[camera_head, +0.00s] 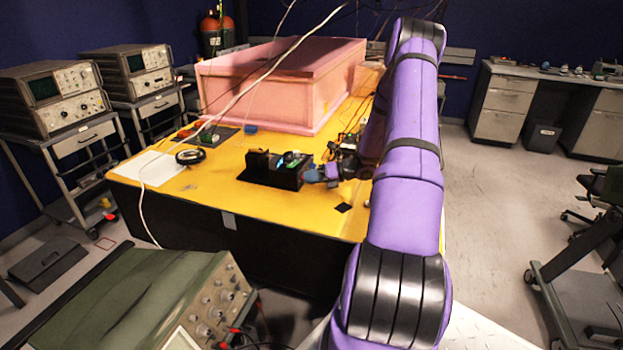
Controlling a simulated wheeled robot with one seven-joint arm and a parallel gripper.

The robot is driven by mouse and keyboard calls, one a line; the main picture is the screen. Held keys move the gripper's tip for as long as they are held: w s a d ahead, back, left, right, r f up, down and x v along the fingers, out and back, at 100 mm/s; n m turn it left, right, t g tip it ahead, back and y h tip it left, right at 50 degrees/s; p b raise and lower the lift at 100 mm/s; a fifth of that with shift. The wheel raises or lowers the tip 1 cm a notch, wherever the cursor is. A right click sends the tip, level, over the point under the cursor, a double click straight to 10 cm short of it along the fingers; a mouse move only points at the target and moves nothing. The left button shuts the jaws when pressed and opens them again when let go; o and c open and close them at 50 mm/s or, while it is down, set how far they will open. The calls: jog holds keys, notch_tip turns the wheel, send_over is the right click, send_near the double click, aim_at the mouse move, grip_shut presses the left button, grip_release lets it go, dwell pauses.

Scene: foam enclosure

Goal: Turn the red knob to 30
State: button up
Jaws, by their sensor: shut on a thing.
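My gripper (328,173) is at the right end of this device, low over the table, reached by my purple arm from the right. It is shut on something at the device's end. The red knob cannot be made out. The fingers, the far side of the device and the small size hide what is held, and no dial mark or 30 can be read.
A pink foam enclosure (285,88) stands behind on the yellow table (225,192). Cables and small parts lie near my wrist. A black ring-shaped coil (190,156) and white paper (151,168) lie at left. A green instrument (150,305) stands in front.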

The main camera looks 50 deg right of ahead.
dwell(0.3)
jog(key=o, duration=0.9)
jog(key=shift+o, duration=0.2)
jog(key=shift+s, duration=0.1)
jog(key=v, duration=1)
jog(key=shift+s+d, duration=0.2)
jog(key=shift+d, duration=0.05)
